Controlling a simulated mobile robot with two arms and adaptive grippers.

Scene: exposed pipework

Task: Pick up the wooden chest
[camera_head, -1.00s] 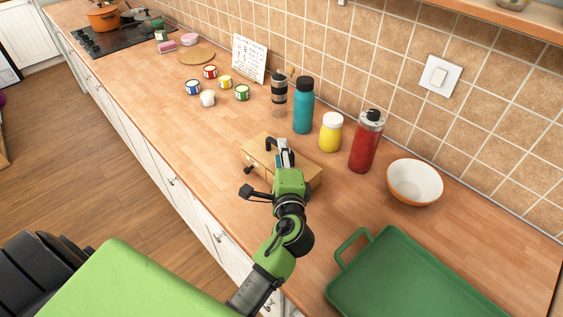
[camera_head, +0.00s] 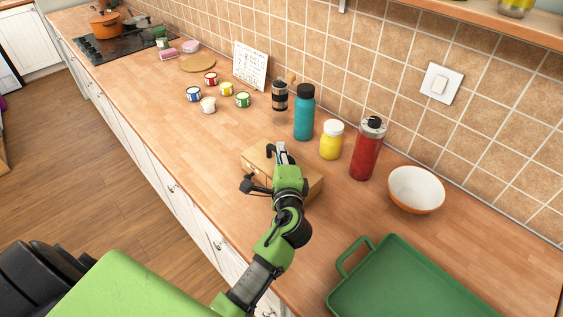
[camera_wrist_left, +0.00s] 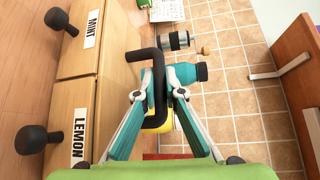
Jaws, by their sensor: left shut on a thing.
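The wooden chest (camera_head: 255,161) is a small light-brown box on the counter, partly covered by my left arm in the head view. In the left wrist view its drawer fronts (camera_wrist_left: 77,104) show at the left, with dark round knobs and the labels MINT and LEMON. A dark bent handle (camera_wrist_left: 157,75) rises from its top. My left gripper (camera_head: 281,150) is above the chest, its fingers (camera_wrist_left: 157,98) on either side of the handle and shut on it. I cannot tell whether the chest is clear of the counter. My right gripper is not in view.
Behind the chest stand a teal bottle (camera_head: 304,115), a yellow jar (camera_head: 332,142) and a red bottle (camera_head: 368,150). A bowl (camera_head: 416,190) and a green tray (camera_head: 410,280) are to the right. Several small paint cans (camera_head: 243,100) stand farther left. The counter left of the chest is clear.

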